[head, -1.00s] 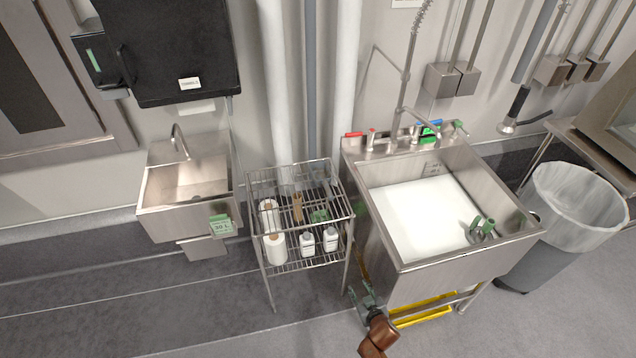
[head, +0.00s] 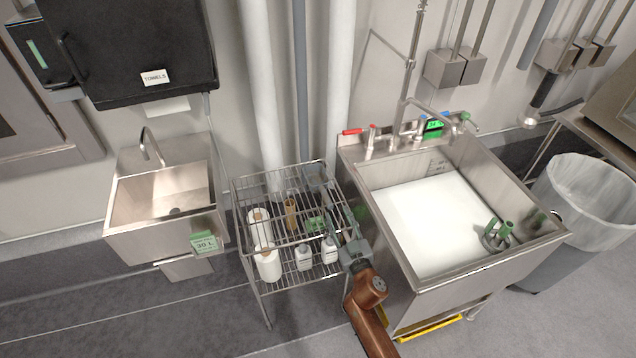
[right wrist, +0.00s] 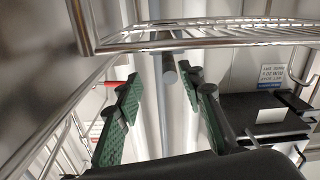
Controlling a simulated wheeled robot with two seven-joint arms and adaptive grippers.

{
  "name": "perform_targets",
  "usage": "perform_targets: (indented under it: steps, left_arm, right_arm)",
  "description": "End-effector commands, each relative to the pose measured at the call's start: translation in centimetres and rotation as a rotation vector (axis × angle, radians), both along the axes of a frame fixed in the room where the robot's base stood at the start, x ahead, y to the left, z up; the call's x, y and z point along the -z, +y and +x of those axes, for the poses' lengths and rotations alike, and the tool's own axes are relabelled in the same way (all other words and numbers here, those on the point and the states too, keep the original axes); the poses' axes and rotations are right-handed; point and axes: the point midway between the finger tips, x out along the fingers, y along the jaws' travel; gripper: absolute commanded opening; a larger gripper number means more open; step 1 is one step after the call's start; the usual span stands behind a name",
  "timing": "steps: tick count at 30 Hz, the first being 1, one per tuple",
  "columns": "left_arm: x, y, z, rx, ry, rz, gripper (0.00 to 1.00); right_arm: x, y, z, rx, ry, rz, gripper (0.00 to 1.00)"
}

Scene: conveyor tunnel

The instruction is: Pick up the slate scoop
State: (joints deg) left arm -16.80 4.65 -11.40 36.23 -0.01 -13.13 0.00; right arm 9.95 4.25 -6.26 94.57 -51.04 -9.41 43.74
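The slate scoop (head: 316,176) lies at the back right of the wire rack's top, a blue-grey shape with its handle pointing toward the front. My right gripper (head: 344,226) is at the right side of the rack, near the handle. In the right wrist view its green-padded fingers (right wrist: 170,104) are spread apart. A dark grey round bar end, which looks like the scoop's handle (right wrist: 169,73), shows in line with the gap between the fingers, apart from both pads. The scoop's far part is hard to make out there. My left gripper is not in view.
The wire rack (head: 262,287) holds paper rolls (head: 267,264), white bottles (head: 304,257) and a brown item (head: 291,212). A large sink (head: 490,270) stands close on the right, a small sink (head: 160,222) on the left. Rack wires (right wrist: 215,35) run close above the fingers.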

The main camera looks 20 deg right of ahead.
Motion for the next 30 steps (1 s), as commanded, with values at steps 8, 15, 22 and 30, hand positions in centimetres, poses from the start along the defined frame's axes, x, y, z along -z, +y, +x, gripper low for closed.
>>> perform_targets:
  steps: [8,15,22,30]
  left_arm:
    - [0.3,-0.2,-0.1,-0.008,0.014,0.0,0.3]
    - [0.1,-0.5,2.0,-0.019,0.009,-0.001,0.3]
    - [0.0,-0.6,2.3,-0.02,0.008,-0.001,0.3]
    - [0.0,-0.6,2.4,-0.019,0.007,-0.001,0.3]
  right_arm:
    - [-0.6,1.7,3.8,-0.022,-0.002,-0.005,0.36]
    - [-0.7,1.9,6.7,-0.02,0.001,-0.002,0.36]
    - [-0.9,1.8,6.9,-0.018,0.001,-0.001,0.36]
    - [-0.9,1.6,6.9,-0.017,0.0,-0.001,0.21]
